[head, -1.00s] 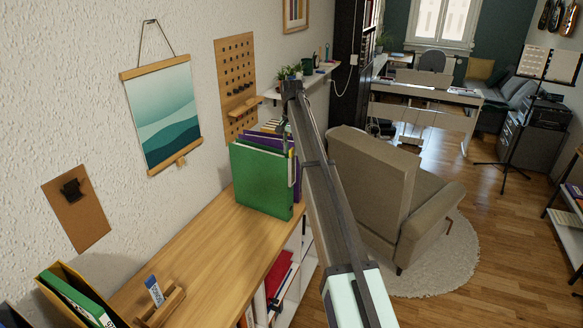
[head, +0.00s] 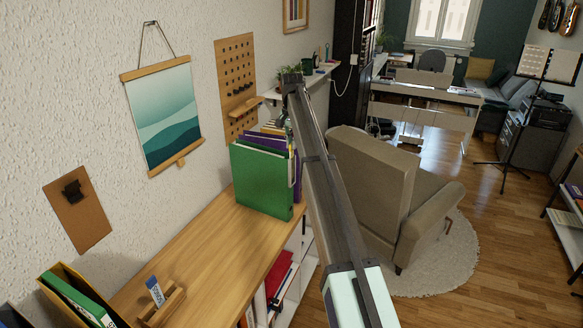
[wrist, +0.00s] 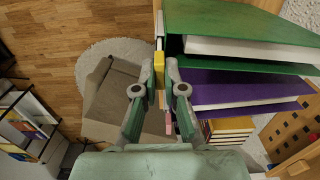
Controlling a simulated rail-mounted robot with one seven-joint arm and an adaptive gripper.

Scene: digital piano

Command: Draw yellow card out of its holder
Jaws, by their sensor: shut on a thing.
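In the wrist view, my gripper (wrist: 160,70) is shut on a narrow yellow piece, the yellow card (wrist: 159,64), seen edge-on between the fingertips. A thin pale strip (wrist: 159,28) runs on from it at the top; I cannot tell whether this is the holder or how much of the card is still inside. A small pink piece (wrist: 168,122) shows lower between the fingers. In the head view the gripper and card cannot be made out behind my arm and the binders.
A green binder (head: 262,182) and purple binder (wrist: 235,88) stand close beside the gripper on the wooden shelf top (head: 215,248). A beige armchair (head: 375,185) stands on a round rug (head: 440,275). A wooden card stand (head: 165,306) is nearer the front.

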